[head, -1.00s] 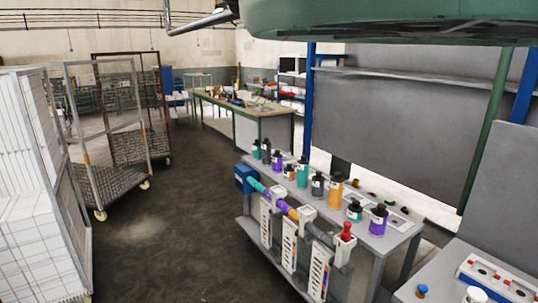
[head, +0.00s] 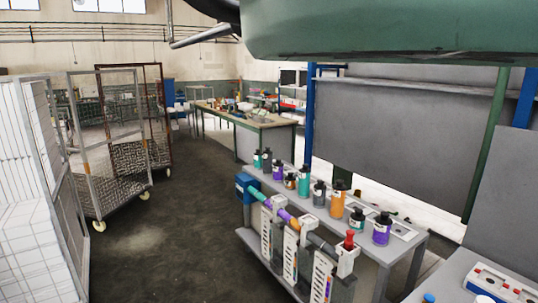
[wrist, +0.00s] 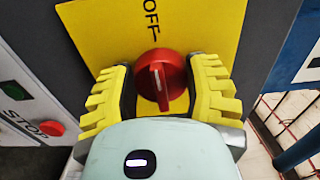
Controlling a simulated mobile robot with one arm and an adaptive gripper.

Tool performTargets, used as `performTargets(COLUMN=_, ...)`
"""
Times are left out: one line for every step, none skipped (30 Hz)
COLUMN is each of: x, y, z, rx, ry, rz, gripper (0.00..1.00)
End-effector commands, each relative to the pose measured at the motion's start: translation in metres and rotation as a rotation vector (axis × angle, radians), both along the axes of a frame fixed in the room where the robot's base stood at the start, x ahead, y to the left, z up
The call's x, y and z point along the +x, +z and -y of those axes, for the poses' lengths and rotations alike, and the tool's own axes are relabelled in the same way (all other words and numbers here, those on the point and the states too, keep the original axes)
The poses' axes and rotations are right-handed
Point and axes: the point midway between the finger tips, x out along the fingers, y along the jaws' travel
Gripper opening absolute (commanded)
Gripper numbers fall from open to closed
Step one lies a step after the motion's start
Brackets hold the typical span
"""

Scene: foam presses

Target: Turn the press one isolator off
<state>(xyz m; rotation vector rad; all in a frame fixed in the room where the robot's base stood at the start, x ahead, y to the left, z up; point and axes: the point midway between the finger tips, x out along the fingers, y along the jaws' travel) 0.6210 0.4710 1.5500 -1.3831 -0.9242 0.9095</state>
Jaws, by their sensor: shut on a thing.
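The red isolator knob (wrist: 172,72) sits on a yellow plate (wrist: 88,22) in the wrist view. "OFF" is printed on the plate above the knob, turned on its side. The knob's raised grip runs nearly up and down in the picture, with a pale mark on it. My gripper (wrist: 163,74) has its yellow ribbed fingers on the left and right of the knob and is shut on it. My gripper's body hides the lower part of the plate. The isolator and gripper do not show in the head view.
A panel with a red STOP button (wrist: 51,128) is left of the gripper. In the head view, a bench with bottles (head: 338,198) stands centre right, and a wire trolley (head: 110,150) stands left. A large green body (head: 390,32) hangs overhead. The dark floor (head: 165,230) between is clear.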

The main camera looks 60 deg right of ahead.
Motion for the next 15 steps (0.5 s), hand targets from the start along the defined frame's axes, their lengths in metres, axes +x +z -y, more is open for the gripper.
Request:
performTargets(x=0.0005, y=-0.0017, z=0.0001, rx=-0.005, ry=-0.001, rz=0.001, gripper=0.15)
performTargets(x=0.0005, y=-0.0017, z=0.0001, rx=-0.004, ry=-0.001, rz=0.0, gripper=0.57)
performTargets(x=0.0004, y=-0.0017, z=0.0001, rx=-0.004, ry=-0.001, rz=0.0, gripper=0.61)
performTargets(x=0.0004, y=-0.0015, z=0.0001, rx=-0.004, ry=-0.001, rz=0.0, gripper=0.64)
performTargets(x=0.0003, y=-0.0014, z=0.0, rx=-0.004, ry=-0.001, rz=0.001, gripper=0.67)
performTargets(x=0.0003, y=-0.0012, z=0.0, rx=-0.003, ry=-0.001, rz=0.0, gripper=0.71)
performTargets(x=0.0002, y=-0.0011, z=0.0, rx=-0.003, ry=-0.001, rz=0.0, gripper=0.74)
performTargets(x=0.0002, y=-0.001, z=0.0, rx=-0.002, ry=0.0, rz=0.0, gripper=0.77)
performTargets(x=0.0001, y=-0.0009, z=0.0, rx=-0.002, ry=0.0, rz=-0.001, gripper=0.82)
performTargets(x=0.0001, y=-0.0008, z=0.0, rx=-0.002, ry=0.0, rz=-0.001, gripper=0.85)
performTargets(x=0.0, y=-0.0007, z=-0.0001, rx=-0.002, ry=0.0, rz=-0.001, gripper=0.86)
performTargets(x=0.0, y=-0.0007, z=-0.0001, rx=-0.002, ry=0.0, rz=-0.001, gripper=0.86)
performTargets(x=0.0, y=-0.0006, z=-0.0001, rx=-0.001, ry=0.0, rz=0.0, gripper=0.86)
performTargets(x=0.0, y=-0.0006, z=-0.0001, rx=-0.001, ry=0.0, rz=0.0, gripper=0.86)
performTargets(x=0.0, y=-0.0005, z=-0.0001, rx=-0.001, ry=0.0, rz=0.0, gripper=0.86)
